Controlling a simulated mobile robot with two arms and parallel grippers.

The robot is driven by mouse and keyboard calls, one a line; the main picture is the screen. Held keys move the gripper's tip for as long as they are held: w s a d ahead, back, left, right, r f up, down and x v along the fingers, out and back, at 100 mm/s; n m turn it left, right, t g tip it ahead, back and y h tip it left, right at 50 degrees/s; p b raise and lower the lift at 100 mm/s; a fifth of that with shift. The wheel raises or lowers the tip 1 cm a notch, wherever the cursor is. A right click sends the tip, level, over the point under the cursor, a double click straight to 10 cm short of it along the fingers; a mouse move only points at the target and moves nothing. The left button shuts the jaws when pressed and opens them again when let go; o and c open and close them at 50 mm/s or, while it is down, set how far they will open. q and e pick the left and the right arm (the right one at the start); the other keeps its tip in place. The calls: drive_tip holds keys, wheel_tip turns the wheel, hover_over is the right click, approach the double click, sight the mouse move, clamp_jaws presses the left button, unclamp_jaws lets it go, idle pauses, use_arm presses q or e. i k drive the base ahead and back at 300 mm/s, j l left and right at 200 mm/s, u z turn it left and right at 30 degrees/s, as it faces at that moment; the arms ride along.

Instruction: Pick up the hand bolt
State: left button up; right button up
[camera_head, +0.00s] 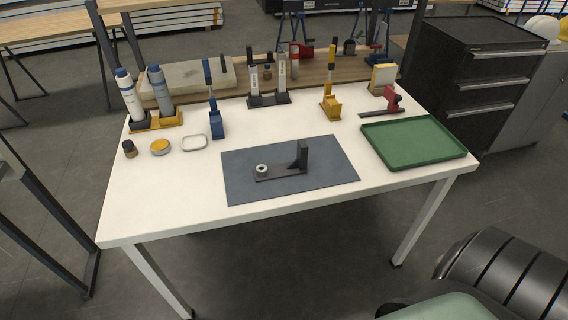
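No part is plainly recognisable as the hand bolt at this size. A dark metal bracket (283,173) lies on the grey mat (325,186) at the front middle of the white table, with an upright plate at its right end. A small pale round part with a dark centre (262,169) sits at the bracket's left end. A small dark knob-like part (128,149) stands at the table's left side and could be a bolt. Neither of my grippers is in view.
The white table (180,200) carries a green tray (412,143) at right, a blue clamp (216,122), a yellow clamp (331,108), a red-handled clamp (393,101), a bottle holder (157,122), a round tin (160,147) and a shallow dish (194,142). The front-left tabletop is clear.

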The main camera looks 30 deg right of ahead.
sight(128, 144)
drive_tip(key=i+j, duration=0.15)
drive_tip(key=i+j+z, duration=0.15)
drive_tip(key=j, duration=0.15)
drive_tip(key=i+j+z, duration=0.3)
drive_tip(key=j, duration=0.35)
drive_tip(key=i+j+z, duration=0.15)
drive_tip(key=j, duration=0.15)
drive_tip(key=i+j+z, duration=0.15)
drive_tip(key=j, duration=0.2)
drive_tip(key=k, duration=0.05)
